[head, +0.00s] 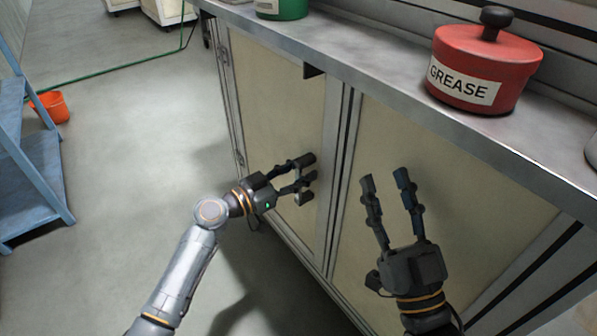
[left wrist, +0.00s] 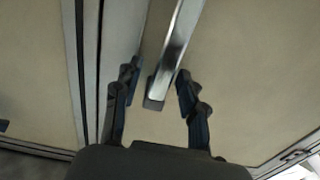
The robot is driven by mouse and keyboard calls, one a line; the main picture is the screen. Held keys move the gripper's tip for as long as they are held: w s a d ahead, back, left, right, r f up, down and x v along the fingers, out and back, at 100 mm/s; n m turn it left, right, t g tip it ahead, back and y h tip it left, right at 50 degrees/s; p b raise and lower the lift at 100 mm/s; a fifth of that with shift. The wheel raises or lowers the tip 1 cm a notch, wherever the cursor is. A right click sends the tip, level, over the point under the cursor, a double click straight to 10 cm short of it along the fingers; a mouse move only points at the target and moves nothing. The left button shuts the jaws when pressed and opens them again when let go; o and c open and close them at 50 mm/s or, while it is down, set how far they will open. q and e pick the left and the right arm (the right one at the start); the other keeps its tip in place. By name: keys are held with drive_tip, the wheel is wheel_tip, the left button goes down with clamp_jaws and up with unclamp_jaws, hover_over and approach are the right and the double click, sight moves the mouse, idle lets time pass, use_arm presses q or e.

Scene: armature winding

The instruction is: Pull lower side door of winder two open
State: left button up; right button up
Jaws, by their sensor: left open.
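A cream cabinet door (head: 275,95) in a grey metal frame is under the worktop and looks closed. My left gripper (head: 308,178) is in front of this door near its right edge, with fingers apart. In the left wrist view a shiny metal bar handle (left wrist: 178,45) on a cream panel (left wrist: 245,75) runs up between the open fingers (left wrist: 158,80). The bar's lower end lies between the fingertips, and I cannot tell whether they touch it. My right gripper (head: 386,178) is open and empty in front of the neighbouring cream panel (head: 465,180).
A red pot labelled GREASE (head: 482,68) and a green container (head: 282,8) stand on the metal worktop (head: 375,88). A blue rack (head: 30,160) and an orange bucket (head: 52,106) are at the left.

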use_arm(q)
drive_tip(key=shift+c, duration=0.4)
clamp_jaws()
drive_tip(key=shift+a, duration=0.1)
